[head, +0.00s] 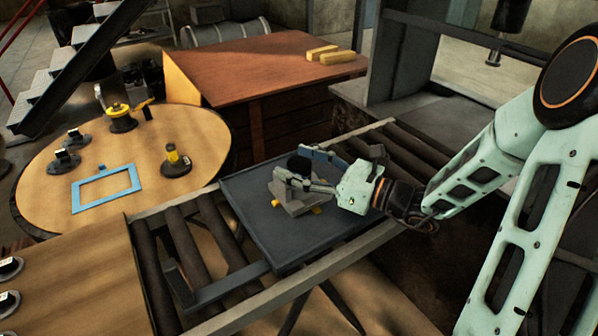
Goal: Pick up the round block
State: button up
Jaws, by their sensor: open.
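A dark round block (297,164) shows at my gripper's fingers, above a grey block-like stand (291,205) with small yellow parts at its foot. The stand sits on a dark flat tray (255,222). My gripper (291,163) reaches in from the right, its fingers open, one on the near side of the round block and one on the far side. I cannot tell whether either finger touches it. The near finger hides part of the round block and the top of the stand.
The tray lies across a roller conveyor (187,243). A round wooden table (215,135) at left holds a blue frame (75,195), a yellow-topped part (175,160) and other small fixtures. A wooden bench (240,75) with two yellow bars (337,57) stands behind.

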grip_shut()
jog(key=shift+r, duration=0.1)
dwell(0.4)
jog(key=shift+w+r, duration=0.1)
